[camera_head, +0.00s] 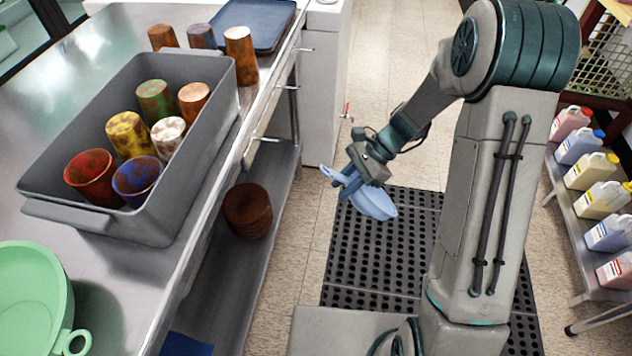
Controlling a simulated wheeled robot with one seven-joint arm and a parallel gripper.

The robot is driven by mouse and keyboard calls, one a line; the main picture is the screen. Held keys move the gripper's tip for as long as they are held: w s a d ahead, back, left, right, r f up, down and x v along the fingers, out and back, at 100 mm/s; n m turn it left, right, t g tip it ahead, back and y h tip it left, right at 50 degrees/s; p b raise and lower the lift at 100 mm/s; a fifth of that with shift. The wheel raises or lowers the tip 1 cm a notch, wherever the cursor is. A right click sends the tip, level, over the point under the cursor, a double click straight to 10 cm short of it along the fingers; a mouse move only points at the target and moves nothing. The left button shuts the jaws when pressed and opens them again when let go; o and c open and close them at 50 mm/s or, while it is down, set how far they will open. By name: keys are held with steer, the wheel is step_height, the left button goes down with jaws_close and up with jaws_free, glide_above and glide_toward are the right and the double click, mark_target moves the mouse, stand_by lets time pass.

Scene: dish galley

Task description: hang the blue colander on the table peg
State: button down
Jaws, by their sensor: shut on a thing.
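The blue colander (374,204) is tilted in the air above the floor, to the right of the steel table. My gripper (350,180) is shut on it near its left end, and the fingers hide part of it. Thin metal pegs stick out from the table's right edge. One peg (268,139) is nearer and another peg (305,49) is farther back. Both look empty. The colander is apart from the pegs, lower right of the nearer one in the picture.
A grey bin (105,228) of several cups stands on the table (215,180). A green colander (30,300) lies at the front left. Brown stacked dishes (247,211) sit on the lower shelf. A jug rack (575,205) stands right. Floor is open around the black mat (345,265).

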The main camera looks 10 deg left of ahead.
steer(key=w+a+m+t+y+b, duration=0.2)
steer(key=a+m+t+y+b, duration=0.1)
steer(key=a+b, duration=0.3)
steer(key=w+a+m+t+y+b, duration=0.2)
steer(key=a+m+t+y+b, duration=0.1)
steer(key=a, duration=0.8)
steer(key=m+b, duration=0.1)
steer(key=b, duration=0.1)
steer(key=shift+w+f+m+t+y+b, duration=0.25)
steer(key=shift+m+t+y+b, duration=0.05)
steer(key=shift+t+y+b, duration=0.1)
steer(key=shift+a, duration=0.1)
stand_by(0.3)
steer(key=shift+f, duration=0.1)
stand_by(0.4)
steer(key=c, duration=1.1)
jaws_free()
